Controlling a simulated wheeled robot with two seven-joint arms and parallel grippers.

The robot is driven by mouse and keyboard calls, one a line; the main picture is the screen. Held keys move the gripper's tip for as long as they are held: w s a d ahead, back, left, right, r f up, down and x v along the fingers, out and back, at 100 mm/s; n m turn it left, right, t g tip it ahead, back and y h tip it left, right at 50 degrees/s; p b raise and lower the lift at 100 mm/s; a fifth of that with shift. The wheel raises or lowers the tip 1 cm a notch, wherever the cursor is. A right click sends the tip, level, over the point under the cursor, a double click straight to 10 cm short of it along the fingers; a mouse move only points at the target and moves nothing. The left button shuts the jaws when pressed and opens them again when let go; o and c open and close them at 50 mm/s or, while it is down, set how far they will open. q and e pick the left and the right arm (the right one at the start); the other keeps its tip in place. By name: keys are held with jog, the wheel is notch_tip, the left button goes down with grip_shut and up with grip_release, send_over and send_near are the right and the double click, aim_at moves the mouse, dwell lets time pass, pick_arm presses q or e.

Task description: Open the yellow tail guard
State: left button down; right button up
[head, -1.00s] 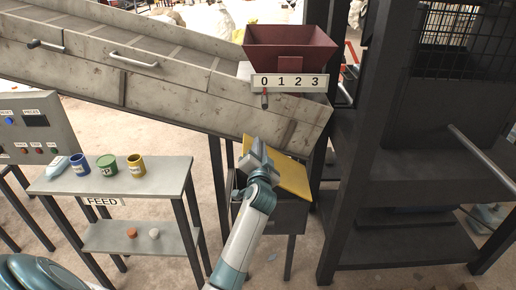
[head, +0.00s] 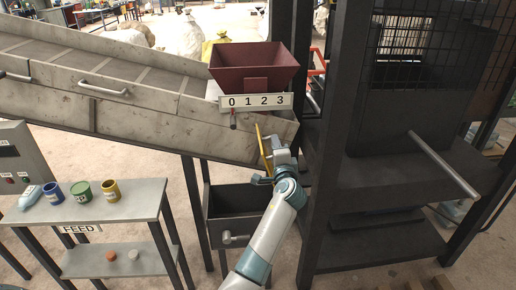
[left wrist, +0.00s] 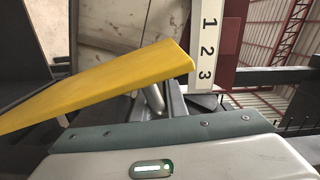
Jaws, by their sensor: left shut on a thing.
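My right gripper is not in view.
A red hopper (head: 258,66) with a 0-1-2-3 plate (head: 254,102) sits just above the guard. A dark steel frame (head: 318,150) stands close on the right. The feed table (head: 135,205) with cups is at the left.

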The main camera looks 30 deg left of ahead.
pick_arm(q)
jog(key=shift+w+d+r+m, duration=0.1)
jog(key=shift+w+d+m, duration=0.35)
jog(key=shift+d, duration=0.25)
jog(key=shift+w+d+r+m, duration=0.1)
jog(key=shift+w+d+m, duration=0.35)
jog(key=shift+d, duration=0.3)
jog(key=shift+w+d+r+m, duration=0.1)
jog(key=shift+w+d+m, duration=0.2)
jog(key=shift+w+d, duration=0.3)
jog(key=shift+s+d, duration=0.1)
jog(key=c, duration=2)
grip_release()
jog(key=shift+o, duration=1)
jog(key=shift+f, duration=0.15)
jog(key=shift+f, duration=0.15)
